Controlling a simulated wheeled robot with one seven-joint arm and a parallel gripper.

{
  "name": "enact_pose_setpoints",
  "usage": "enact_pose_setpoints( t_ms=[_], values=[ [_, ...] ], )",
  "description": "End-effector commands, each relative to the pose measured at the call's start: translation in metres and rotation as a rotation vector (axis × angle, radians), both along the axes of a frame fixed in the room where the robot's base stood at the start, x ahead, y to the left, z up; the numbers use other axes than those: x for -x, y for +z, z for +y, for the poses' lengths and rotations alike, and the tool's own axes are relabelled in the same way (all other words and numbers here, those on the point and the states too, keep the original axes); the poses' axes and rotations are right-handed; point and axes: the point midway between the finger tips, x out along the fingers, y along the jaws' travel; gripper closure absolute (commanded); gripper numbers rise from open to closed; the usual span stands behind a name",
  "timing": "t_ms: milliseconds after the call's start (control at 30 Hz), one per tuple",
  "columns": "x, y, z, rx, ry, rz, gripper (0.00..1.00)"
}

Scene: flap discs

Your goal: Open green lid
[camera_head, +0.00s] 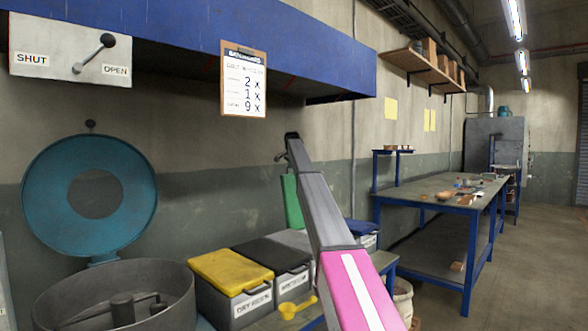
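A green panel (291,201), which looks like the green lid, stands steeply tilted behind the row of bins. My arm crosses in front of it and hides its right part. The bin below it is mostly hidden by my arm and the black-lidded bin; a grey surface (296,240) shows there. My arm rises from the bottom centre, pink then grey. Its far end, with a small dark part that seems to be my gripper (281,156), is above the green panel's top. The fingers are too small to read, and I cannot tell whether they touch the panel.
Bins with a yellow lid (230,271), a black lid (272,253) and a blue lid (361,227) stand in the row, lids down. A yellow scoop (298,307) lies in front. A round drum (120,300) with a raised teal lid (60,190) is at left. Floor (530,270) is clear at right.

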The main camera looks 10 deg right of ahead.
Motion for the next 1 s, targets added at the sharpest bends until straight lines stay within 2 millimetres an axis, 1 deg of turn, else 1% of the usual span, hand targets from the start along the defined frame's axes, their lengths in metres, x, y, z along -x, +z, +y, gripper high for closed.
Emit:
enact_pose_setpoints(
  t_ms=[300,467,667,800,1000],
  values=[
    [0.001,0.001,0.0,0.0,0.0,0.0,0.63],
    [0.004,0.008,0.001,0.001,0.0,-0.001,0.63],
    [0.017,0.031,0.005,0.0,0.001,0.0,0.63],
    [0.029,0.055,0.008,0.001,0.001,-0.001,0.63],
    [0.044,0.085,0.013,0.001,0.001,-0.001,0.63]
  ],
)
